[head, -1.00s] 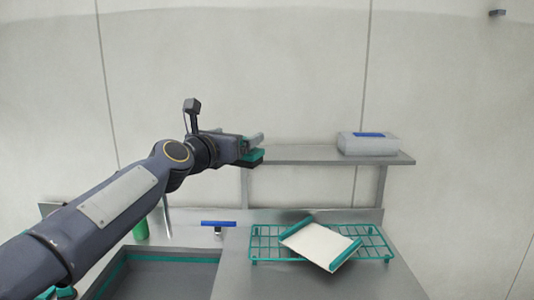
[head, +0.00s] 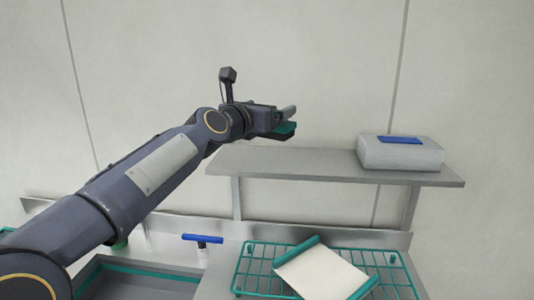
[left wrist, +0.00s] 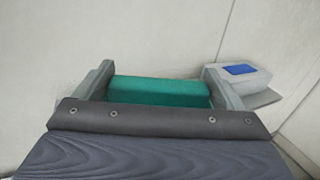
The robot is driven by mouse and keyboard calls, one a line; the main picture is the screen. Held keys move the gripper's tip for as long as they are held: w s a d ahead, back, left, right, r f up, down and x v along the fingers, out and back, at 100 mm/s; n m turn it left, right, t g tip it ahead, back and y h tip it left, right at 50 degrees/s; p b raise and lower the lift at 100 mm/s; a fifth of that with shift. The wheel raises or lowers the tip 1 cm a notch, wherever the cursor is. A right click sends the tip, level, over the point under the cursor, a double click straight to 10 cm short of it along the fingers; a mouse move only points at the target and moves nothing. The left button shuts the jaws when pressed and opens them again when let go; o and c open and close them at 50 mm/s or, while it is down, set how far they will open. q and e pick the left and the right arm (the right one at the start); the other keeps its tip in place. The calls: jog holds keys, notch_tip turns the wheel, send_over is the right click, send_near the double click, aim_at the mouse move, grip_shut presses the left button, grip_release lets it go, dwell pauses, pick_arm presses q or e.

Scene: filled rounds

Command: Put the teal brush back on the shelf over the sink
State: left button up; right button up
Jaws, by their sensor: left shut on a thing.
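My left gripper (head: 284,122) is shut on the teal brush (head: 283,131). In the head view the brush is seen above the left part of the grey shelf (head: 320,168), and a gap of wall shows between them. In the left wrist view the teal brush (left wrist: 160,92) lies across between the two fingers, its underside hidden. The sink (head: 135,282) is at the lower left, partly behind my arm. My right gripper is in neither view.
A pale box with a blue patch (head: 402,153) stands on the shelf's right end; the shelf's left and middle are bare. Below are a teal wire rack (head: 250,268) with a white, teal-edged tray (head: 322,272) and a blue-handled tool (head: 203,239).

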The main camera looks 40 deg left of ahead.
pick_arm(q)
jog(key=shift+w+a, duration=0.2)
jog(key=w+a+f, duration=0.2)
jog(key=a+f, duration=0.1)
jog(key=w+a+f, duration=0.6)
jog(key=a, duration=0.1)
jog(key=shift+w+a+f, duration=0.1)
jog(key=shift+a+f, duration=0.05)
jog(key=shift+f, duration=0.8)
jog(key=shift+a+f, duration=0.15)
jog(key=shift+f, duration=0.75)
jog(key=o, duration=0.7)
jog(key=shift+o, duration=0.3)
